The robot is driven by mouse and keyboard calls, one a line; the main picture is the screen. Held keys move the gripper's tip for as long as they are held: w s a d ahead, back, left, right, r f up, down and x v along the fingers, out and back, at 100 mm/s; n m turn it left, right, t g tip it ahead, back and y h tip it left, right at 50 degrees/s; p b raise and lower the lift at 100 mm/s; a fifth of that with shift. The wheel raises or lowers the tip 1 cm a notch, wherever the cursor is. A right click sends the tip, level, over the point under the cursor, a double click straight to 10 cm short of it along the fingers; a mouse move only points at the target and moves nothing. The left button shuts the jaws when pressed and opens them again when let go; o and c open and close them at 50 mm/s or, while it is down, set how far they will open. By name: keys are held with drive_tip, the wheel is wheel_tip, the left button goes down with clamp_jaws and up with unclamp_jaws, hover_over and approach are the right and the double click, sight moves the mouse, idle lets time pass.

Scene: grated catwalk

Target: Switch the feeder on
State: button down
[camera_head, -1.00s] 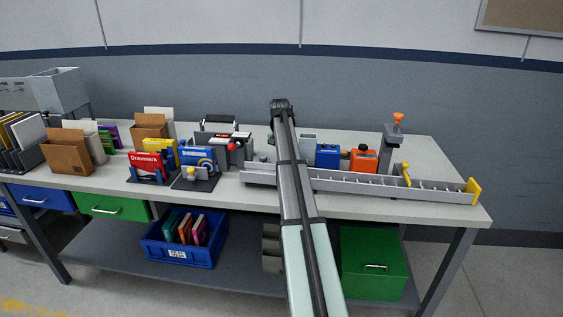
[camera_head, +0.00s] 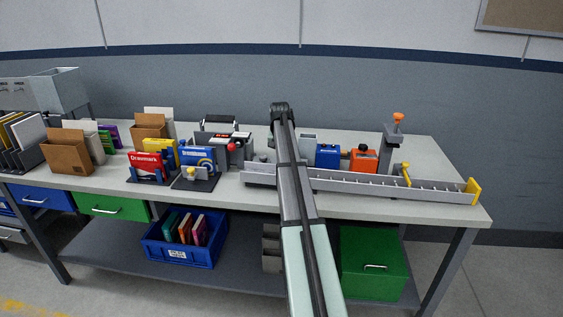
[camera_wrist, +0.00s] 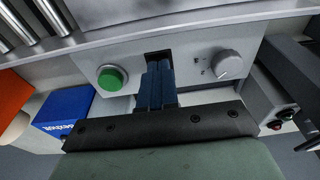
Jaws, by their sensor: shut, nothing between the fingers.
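A light grey control panel (camera_wrist: 190,58), which looks like the feeder's, fills the middle of the wrist view. It carries a round green button (camera_wrist: 112,77) on the left and a grey dial (camera_wrist: 228,65) with small marks on the right. My gripper (camera_wrist: 158,72) is shut and empty. Its dark blue fingers lie in front of the panel between button and dial, nearer the button, and cover a dark recess there. I cannot tell whether the fingers touch the panel. In the head view my arm hides the panel and the fingertips.
A blue box (camera_wrist: 64,110) and an orange object (camera_wrist: 12,95) stand left in the wrist view. A grey unit with small red and green buttons (camera_wrist: 277,124) stands close on the right. In the head view a long grey channel (camera_head: 400,187) runs along the bench's front right.

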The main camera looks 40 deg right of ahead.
drive_tip(key=shift+f, duration=0.15)
drive_tip(key=shift+r, duration=3.55)
